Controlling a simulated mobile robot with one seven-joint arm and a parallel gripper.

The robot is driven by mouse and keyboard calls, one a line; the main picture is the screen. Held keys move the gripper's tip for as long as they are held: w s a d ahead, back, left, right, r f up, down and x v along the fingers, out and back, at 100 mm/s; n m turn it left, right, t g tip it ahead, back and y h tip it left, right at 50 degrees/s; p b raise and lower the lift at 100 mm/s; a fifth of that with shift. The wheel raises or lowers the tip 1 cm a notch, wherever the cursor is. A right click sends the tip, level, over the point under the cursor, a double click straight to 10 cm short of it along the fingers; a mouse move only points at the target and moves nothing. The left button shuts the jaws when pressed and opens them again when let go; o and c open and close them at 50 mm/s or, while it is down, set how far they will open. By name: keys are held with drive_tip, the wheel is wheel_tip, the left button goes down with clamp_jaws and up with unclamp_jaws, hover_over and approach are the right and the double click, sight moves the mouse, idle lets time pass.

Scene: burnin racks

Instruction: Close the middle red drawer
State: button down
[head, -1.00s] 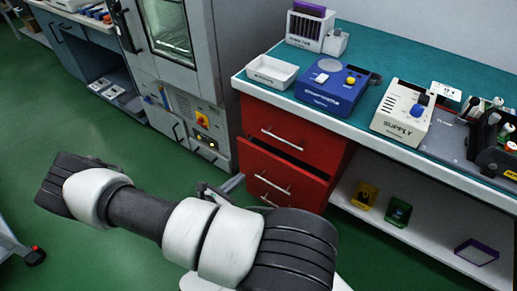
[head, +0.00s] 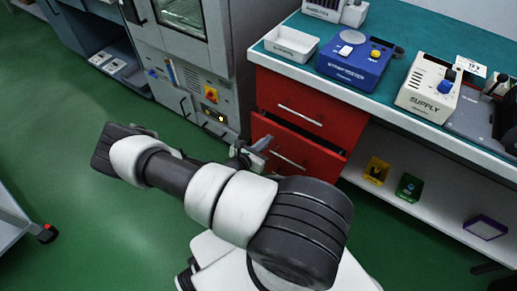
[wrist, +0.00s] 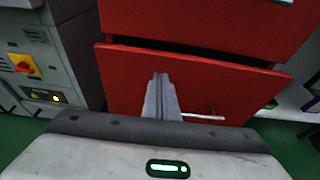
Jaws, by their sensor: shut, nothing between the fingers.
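The middle red drawer (head: 318,162) stands slightly open in the red cabinet under the bench, with a dark gap along its top edge. Its bar handle (head: 289,161) shows in the head view. In the wrist view the drawer front (wrist: 225,92) fills the middle, with its handle (wrist: 204,118) right of the fingers. My gripper (head: 262,146) is shut and empty at the left part of the drawer front. In the wrist view its fingertips (wrist: 160,76) point at the front, below the top edge; I cannot tell whether they touch.
The top red drawer (head: 310,100) looks closed above. A grey oven cabinet (head: 195,80) stands to the left. An open shelf (head: 420,195) with small bins lies to the right. A cart (head: 20,215) stands at far left. Green floor is clear between.

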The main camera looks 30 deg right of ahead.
sight(276, 127)
drive_tip(key=shift+w+d+r, duration=0.1)
drive_tip(key=shift+w+d, duration=0.25)
drive_tip(key=shift+d, duration=0.5)
drive_tip(key=shift+w+d, duration=0.35)
drive_tip(key=shift+d, duration=0.45)
drive_tip(key=shift+w+d, duration=0.15)
drive_tip(key=shift+d, duration=0.2)
drive_tip(key=d, duration=0.1)
drive_tip(key=w+d, duration=0.1)
drive_tip(key=d, duration=0.1)
drive_tip(key=shift+w+d, duration=0.25)
drive_tip(key=shift+d, duration=0.1)
drive_tip(key=shift+w+d+r, duration=0.1)
drive_tip(key=shift+r, duration=0.05)
